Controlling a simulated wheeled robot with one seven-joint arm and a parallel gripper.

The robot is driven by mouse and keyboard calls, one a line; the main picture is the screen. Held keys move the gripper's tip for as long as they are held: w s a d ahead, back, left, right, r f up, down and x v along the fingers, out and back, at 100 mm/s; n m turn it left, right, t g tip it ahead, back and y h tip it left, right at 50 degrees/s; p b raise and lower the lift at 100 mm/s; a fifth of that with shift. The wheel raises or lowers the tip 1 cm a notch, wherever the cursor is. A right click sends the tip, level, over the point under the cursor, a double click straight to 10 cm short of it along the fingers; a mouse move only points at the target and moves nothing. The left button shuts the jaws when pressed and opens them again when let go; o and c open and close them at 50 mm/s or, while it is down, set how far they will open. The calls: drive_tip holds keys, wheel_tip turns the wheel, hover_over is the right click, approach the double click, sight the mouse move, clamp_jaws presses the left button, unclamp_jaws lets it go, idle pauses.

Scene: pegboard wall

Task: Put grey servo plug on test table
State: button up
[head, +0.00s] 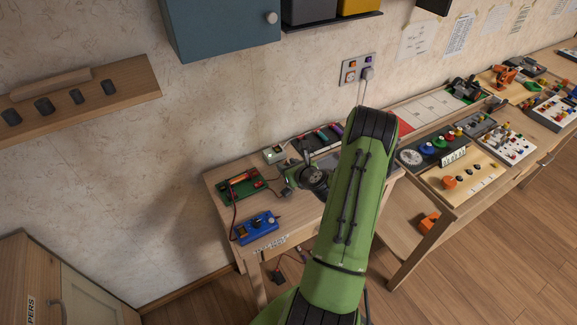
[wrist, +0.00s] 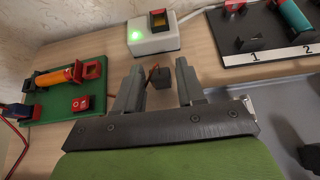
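A small dark grey block with a short orange-brown wire, which looks like the grey servo plug (wrist: 160,77), is between my fingertips in the wrist view. It sits low at the wooden tabletop, with a gap to each finger. My gripper (wrist: 159,72) is open, its two grey fingers pointing toward the tabletop. In the head view my gripper (head: 285,190) is over the small wooden table (head: 217,182), partly hidden by my green arm. The plug cannot be made out there. I cannot tell whether this small table is the test table; its front label is unreadable.
A green board (wrist: 65,92) with an orange cylinder stands left of my gripper. A white box (wrist: 153,37) with a lit green lamp is just ahead. A black numbered rack (wrist: 262,45) is at right. A blue device (head: 256,228) sits near the table's front left.

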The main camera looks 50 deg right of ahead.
drive_tip(key=shift+o, duration=0.7)
drive_tip(key=shift+r, duration=0.15)
drive_tip(key=shift+s+r, duration=0.2)
drive_tip(key=shift+s, duration=0.05)
drive_tip(key=v, duration=1.1)
drive_tip(key=shift+s+a+r+p, duration=0.1)
drive_tip(key=shift+s+a+p, duration=0.1)
drive_tip(key=shift+p, duration=0.1)
drive_tip(key=w+a+r+n+g+y, duration=0.2)
drive_tip(key=w+a+r+n+y, duration=0.15)
drive_tip(key=a+n, duration=0.7)
drive_tip(key=w+a+r+n+g+y, duration=0.25)
drive_tip(key=a+r+n, duration=0.25)
drive_tip(key=a+n, duration=0.5)
drive_tip(key=s+a+r+n+h, duration=0.1)
drive_tip(key=s+a+r+n, duration=0.4)
drive_tip(key=s+n, duration=0.3)
drive_tip(key=s+a+r+n+g+h, duration=0.1)
drive_tip(key=s+a+r+n, duration=0.3)
drive_tip(key=n, duration=0.7)
drive_tip(key=s+r, duration=0.2)
drive_tip(key=s, duration=0.2)
drive_tip(key=shift+s+a+r, duration=0.3)
drive_tip(key=shift+s+a, duration=0.05)
drive_tip(key=shift+s, duration=0.05)
